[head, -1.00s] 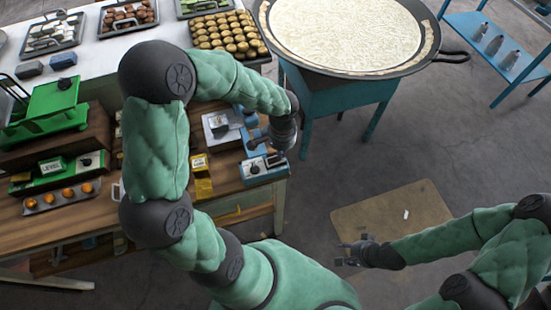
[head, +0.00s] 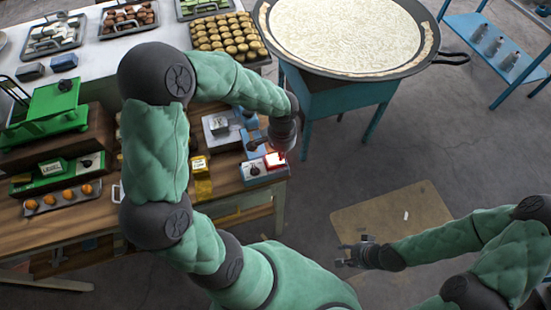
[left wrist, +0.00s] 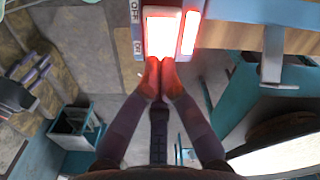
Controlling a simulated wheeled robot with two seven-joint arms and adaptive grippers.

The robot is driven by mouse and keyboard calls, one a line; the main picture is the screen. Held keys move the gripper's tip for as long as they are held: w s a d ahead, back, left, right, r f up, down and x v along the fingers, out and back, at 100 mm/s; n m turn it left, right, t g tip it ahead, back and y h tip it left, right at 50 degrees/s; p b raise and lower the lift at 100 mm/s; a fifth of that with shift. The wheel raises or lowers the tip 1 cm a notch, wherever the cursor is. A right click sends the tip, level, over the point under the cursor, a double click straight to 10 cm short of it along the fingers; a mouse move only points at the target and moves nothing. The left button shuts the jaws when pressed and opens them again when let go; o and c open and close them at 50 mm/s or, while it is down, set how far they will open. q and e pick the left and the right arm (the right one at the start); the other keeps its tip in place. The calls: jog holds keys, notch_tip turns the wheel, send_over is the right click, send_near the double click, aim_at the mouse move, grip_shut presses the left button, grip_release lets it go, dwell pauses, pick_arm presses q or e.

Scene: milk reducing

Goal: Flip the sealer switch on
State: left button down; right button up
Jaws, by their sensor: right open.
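The sealer (head: 254,172) is a small blue and white device at the right edge of the wooden table, with a dark knob and a red glow on its right side. In the left wrist view its switch (left wrist: 162,35) glows bright white and red, next to the labels OFF and ON. My left gripper (left wrist: 159,68) is shut and empty, with its fingertips together at the ON end of the switch; whether they touch it I cannot tell. In the head view the left gripper (head: 278,153) is partly hidden by its wrist. My right gripper (head: 347,255) is open and empty over the floor.
A yellow item (head: 201,178) is left of the sealer. A large pan (head: 345,35) on a blue stand is behind.

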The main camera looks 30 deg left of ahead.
pick_arm(q)
jog(key=shift+r+p, duration=2)
jog(key=shift+r, duration=1)
jog(key=shift+f, duration=0.1)
